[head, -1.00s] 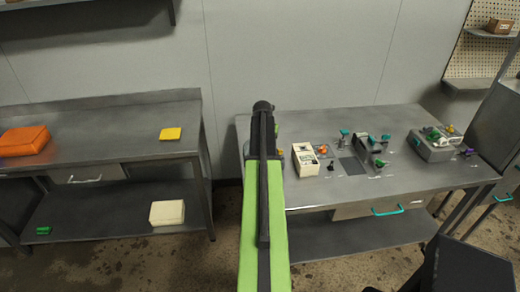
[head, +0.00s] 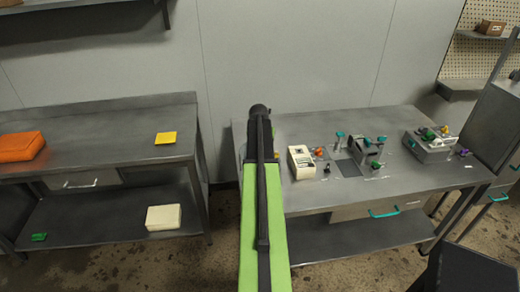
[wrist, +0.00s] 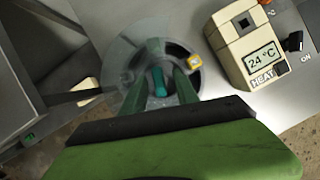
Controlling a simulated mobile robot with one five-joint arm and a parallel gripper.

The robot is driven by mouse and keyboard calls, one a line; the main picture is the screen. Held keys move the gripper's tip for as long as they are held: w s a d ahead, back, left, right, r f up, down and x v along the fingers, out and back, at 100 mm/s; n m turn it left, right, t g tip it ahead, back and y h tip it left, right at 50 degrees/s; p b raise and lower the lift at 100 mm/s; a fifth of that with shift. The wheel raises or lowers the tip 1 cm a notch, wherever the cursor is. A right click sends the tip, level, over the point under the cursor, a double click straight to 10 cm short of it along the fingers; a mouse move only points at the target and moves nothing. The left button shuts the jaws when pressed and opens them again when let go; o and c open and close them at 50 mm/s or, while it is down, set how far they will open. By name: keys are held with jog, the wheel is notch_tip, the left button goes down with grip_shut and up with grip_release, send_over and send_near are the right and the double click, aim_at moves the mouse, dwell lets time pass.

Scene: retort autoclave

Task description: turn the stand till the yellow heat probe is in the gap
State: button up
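The round grey stand (wrist: 124,48) lies under my gripper in the wrist view, with a dark ring around its middle. A teal handle (wrist: 158,80) stands at the middle. My gripper (wrist: 160,82) has its two green fingers apart on either side of this handle, with space seen between. I cannot tell which opening is the gap. In the head view my arm hides the stand.
A cream heat unit (wrist: 244,52) reading 24 °C stands right of the stand; it also shows in the head view (head: 301,162). Farther right on the bench (head: 410,188) are several teal-handled fixtures and a grey box (head: 428,152). A second bench (head: 110,152) stands left, across a floor space.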

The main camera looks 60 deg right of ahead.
jog(key=p+v, duration=1.5)
jog(key=v, duration=0.2)
jog(key=shift+s+r+p, duration=0.15)
jog(key=shift+s+p, duration=0.05)
jog(key=shift+p, duration=0.2)
jog(key=shift+d, duration=0.1)
